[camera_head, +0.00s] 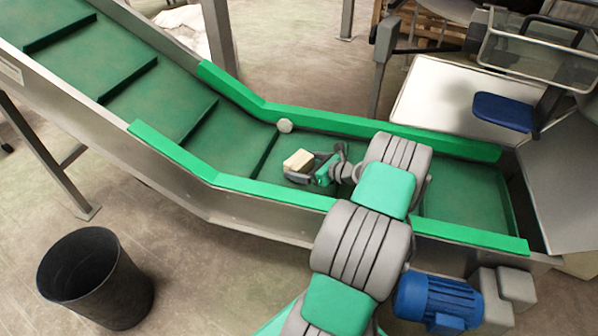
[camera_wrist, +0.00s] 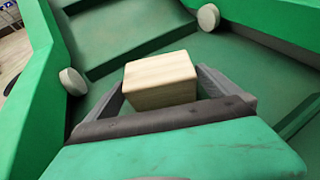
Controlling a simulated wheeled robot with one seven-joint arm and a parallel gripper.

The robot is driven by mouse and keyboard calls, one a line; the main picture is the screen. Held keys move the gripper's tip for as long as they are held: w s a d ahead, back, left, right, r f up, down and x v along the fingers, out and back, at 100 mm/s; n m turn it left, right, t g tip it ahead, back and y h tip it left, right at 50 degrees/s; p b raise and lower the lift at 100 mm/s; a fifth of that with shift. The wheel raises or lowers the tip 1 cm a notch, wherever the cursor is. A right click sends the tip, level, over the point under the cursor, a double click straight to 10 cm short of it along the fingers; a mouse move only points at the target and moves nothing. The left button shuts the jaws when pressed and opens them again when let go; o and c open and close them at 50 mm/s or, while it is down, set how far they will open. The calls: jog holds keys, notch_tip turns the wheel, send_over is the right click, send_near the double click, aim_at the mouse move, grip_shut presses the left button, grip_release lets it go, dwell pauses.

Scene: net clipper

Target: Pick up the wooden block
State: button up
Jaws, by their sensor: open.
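The wooden block (camera_head: 298,160) is small and pale and sits on the flat green bed of the conveyor in the head view. In the wrist view the wooden block (camera_wrist: 160,80) stands just ahead of my gripper, between its two grey fingers. My gripper (camera_head: 299,171) is low over the belt, at the end of my arm, with the fingers apart on either side of the block. In the wrist view my gripper (camera_wrist: 163,92) is open. The block's lower part is partly hidden, so I cannot tell whether a finger touches it.
The conveyor's green side rails (camera_head: 260,190) border the bed on both sides. Raised cleats (camera_head: 195,122) cross the belt up the incline. A round pale disc (camera_head: 284,125) sits at the far rail. A black bin (camera_head: 95,278) stands on the floor at lower left.

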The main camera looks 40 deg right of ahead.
jog(key=shift+x, duration=1.05)
jog(key=c, duration=1.3)
